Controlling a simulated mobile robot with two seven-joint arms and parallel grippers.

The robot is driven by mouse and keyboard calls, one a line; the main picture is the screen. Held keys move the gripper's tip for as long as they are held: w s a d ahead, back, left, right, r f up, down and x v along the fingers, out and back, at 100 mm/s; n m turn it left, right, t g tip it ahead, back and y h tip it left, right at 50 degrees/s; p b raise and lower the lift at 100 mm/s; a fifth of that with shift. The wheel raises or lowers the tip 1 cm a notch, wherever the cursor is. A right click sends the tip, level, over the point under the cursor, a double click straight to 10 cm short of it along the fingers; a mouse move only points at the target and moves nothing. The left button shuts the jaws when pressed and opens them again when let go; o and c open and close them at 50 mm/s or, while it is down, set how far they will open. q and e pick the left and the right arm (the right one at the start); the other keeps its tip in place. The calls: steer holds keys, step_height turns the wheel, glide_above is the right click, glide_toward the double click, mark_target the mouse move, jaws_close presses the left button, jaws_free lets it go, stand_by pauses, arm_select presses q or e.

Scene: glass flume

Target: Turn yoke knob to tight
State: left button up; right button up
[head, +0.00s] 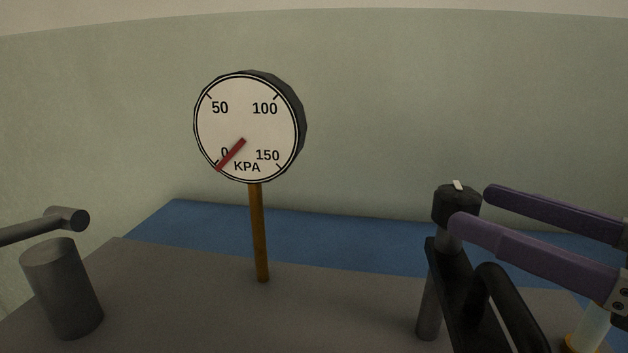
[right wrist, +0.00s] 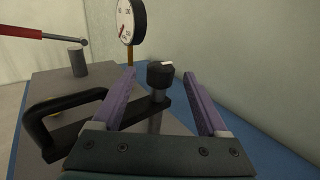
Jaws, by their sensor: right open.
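The yoke knob (head: 456,206) is a dark, faceted knob with a white mark on top, standing on a post at the end of a black yoke bar (head: 462,305). In the right wrist view the knob (right wrist: 161,77) shows between the two finger tips. My right gripper (head: 471,208) has purple fingers and is open. In the head view its near finger tip overlaps the knob's lower right side and its far tip lies just right of the knob. Contact cannot be told. My left gripper is not in view.
A round KPA gauge (head: 247,127) on a brown post stands left of the knob, its red needle near 0. A grey cylinder (head: 62,289) and a rod with a rounded end (head: 68,219) are at the left. A black looped handle (right wrist: 37,124) joins the yoke bar.

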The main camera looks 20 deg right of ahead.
mark_target(438, 189)
steer(key=p+x, duration=0.1)
steer(key=x, duration=0.5)
steer(key=shift+r+p, duration=0.2)
steer(key=shift+p, duration=0.15)
steer(key=shift+w+a+f, duration=0.15)
steer(key=shift+w+a, duration=0.1)
steer(key=shift+w, duration=0.3)
jaws_close()
